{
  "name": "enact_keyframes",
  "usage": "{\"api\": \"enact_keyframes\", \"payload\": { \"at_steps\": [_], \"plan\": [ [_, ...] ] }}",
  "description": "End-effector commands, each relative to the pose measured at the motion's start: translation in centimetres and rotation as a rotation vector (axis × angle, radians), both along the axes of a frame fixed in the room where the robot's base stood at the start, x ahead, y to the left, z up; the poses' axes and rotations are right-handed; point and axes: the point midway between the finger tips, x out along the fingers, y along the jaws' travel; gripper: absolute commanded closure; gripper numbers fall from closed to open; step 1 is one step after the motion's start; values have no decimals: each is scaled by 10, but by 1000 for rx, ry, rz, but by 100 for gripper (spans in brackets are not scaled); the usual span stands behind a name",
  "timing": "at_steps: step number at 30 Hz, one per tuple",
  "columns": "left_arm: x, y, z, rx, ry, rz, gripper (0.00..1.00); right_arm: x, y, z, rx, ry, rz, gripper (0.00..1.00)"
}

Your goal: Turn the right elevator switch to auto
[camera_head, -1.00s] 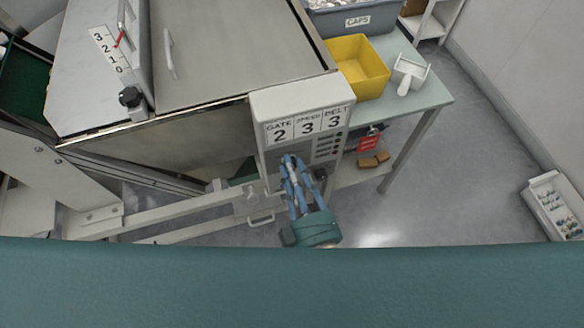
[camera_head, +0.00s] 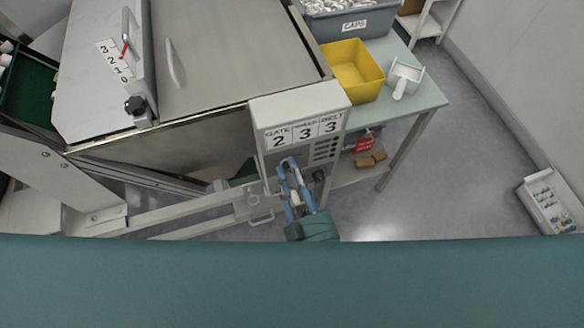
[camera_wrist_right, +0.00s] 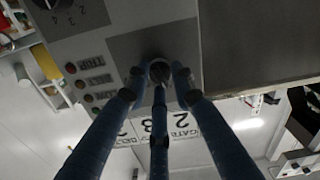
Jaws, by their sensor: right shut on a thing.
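A grey control box (camera_head: 297,100) stands in the middle of the head view, with a display reading GATE 2, SPEED 3, BELT 3. My right gripper (camera_head: 288,166) reaches up to its front face from below, its blue fingers at the left part of the panel under the display. In the right wrist view the fingers close around a small round dark knob (camera_wrist_right: 160,70) on a dark panel patch. The fingers hide most of the knob, so its setting and any label cannot be read. My left gripper is not in view.
Beside the knob are several small buttons (camera_wrist_right: 76,82) with labels, and another dial (camera_wrist_right: 46,4) with numbers. A yellow bin (camera_head: 357,70), a white scoop (camera_head: 405,76) and a CAPS bin (camera_head: 352,21) stand on the table at right. A metal rail (camera_head: 170,212) runs at lower left.

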Motion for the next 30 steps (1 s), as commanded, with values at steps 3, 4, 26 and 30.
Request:
{"api": "enact_keyframes", "payload": {
  "at_steps": [3,4,26,30],
  "plan": [
    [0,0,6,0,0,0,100,0,3,4,86,23,4,100],
    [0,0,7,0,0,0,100,0,3,4,104,28,4,100],
    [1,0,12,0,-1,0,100,1,2,5,280,79,2,100],
    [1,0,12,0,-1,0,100,1,2,6,280,79,2,100]
  ]
}}
